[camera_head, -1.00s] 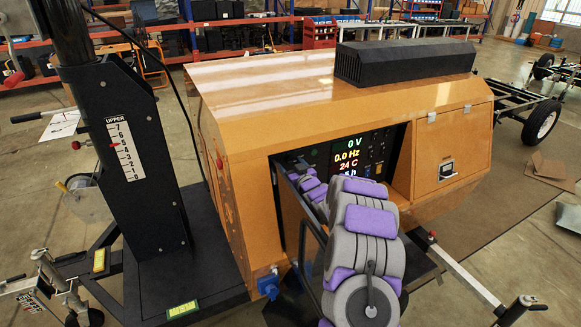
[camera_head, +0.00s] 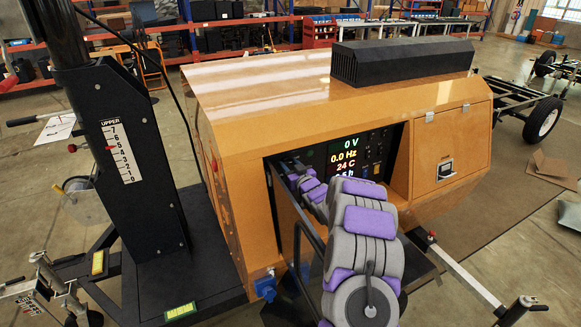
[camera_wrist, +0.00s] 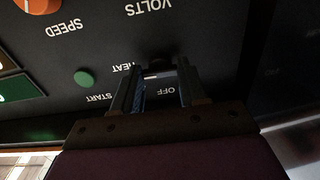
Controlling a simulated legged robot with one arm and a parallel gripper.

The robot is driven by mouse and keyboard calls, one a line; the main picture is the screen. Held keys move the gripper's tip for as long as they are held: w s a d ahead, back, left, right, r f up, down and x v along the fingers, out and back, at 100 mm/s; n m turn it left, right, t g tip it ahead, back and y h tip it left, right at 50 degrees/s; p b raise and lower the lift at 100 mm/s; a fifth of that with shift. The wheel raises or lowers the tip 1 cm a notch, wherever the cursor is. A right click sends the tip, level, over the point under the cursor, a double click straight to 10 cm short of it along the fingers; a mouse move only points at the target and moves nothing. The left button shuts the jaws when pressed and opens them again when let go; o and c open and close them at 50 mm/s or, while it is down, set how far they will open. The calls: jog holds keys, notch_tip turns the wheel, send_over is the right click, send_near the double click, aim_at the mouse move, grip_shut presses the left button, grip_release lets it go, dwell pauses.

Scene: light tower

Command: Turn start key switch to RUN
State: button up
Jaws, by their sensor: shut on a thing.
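The control panel (camera_head: 378,152) sits in the open bay of the orange light tower housing, with a lit display reading 0 V, 0.0 Hz and 24 C. In the wrist view the panel appears upside down, with START, HEAT and OFF labels around the start key switch (camera_wrist: 158,72). My gripper (camera_wrist: 160,85) is at the panel, its two dark fingers on either side of the key switch and shut on it. The fingers hide most of the key, so I cannot tell its exact angle. In the head view my own arm hides the gripper tips.
A green button (camera_wrist: 84,77) and an orange-red knob (camera_wrist: 38,5) marked SPEED are close by on the panel. The open bay's frame surrounds my arm. A black mast (camera_head: 125,150) stands left of the housing. A closed door (camera_head: 450,145) is to the right.

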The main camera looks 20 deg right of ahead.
jog(key=shift+n, duration=0.4)
jog(key=shift+f+n+b, duration=0.1)
jog(key=shift+n+b, duration=2)
jog(key=shift+n, duration=1.9)
jog(key=o, duration=1.1)
jog(key=shift+c, duration=0.2)
jog(key=shift+s, duration=0.1)
